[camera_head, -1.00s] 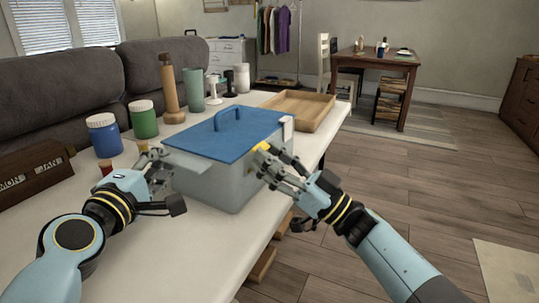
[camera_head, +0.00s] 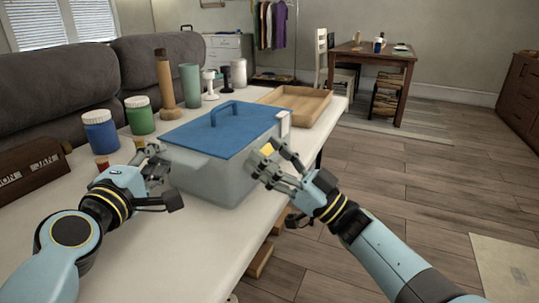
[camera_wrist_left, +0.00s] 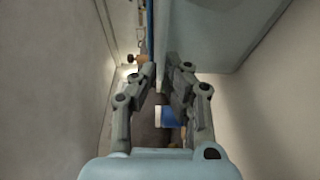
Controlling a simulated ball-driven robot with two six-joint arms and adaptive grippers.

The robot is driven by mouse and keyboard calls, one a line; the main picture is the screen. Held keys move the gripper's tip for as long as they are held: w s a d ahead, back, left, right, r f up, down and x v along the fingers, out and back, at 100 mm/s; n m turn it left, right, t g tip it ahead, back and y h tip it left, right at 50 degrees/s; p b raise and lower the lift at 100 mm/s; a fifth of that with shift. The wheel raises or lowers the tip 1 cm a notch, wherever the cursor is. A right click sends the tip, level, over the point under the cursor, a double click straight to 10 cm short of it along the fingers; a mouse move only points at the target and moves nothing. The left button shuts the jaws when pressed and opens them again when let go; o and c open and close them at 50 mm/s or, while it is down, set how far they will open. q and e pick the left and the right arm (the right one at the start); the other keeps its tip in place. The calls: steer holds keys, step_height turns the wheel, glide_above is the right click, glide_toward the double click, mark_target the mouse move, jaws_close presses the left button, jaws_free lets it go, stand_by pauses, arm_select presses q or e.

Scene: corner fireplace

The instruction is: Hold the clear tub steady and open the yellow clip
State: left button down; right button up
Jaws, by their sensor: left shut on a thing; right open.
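The clear tub (camera_head: 215,183) stands on the table with a blue lid (camera_head: 215,131) that has a raised handle. The yellow clip (camera_head: 268,150) shows on the tub's right side, partly hidden by my right gripper. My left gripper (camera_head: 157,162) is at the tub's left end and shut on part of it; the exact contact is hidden. In the left wrist view the tub wall (camera_wrist_left: 215,35) fills the upper right beside the fingers (camera_wrist_left: 160,75). My right gripper (camera_head: 272,165) is open at the clip; I cannot tell whether it touches.
A wooden tray (camera_head: 297,104) lies behind right. A dark name block (camera_head: 30,175) is at left. The white table's (camera_head: 190,245) front is bare.

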arm_select(q)
steer(key=shift+f, duration=0.1)
arm_select(e)
steer(key=v, duration=1.2)
arm_select(q)
steer(key=c, duration=1.4)
jaws_free()
steer(key=shift+o, duration=0.2)
steer(key=o, duration=0.6)
steer(key=shift+c, duration=0.2)
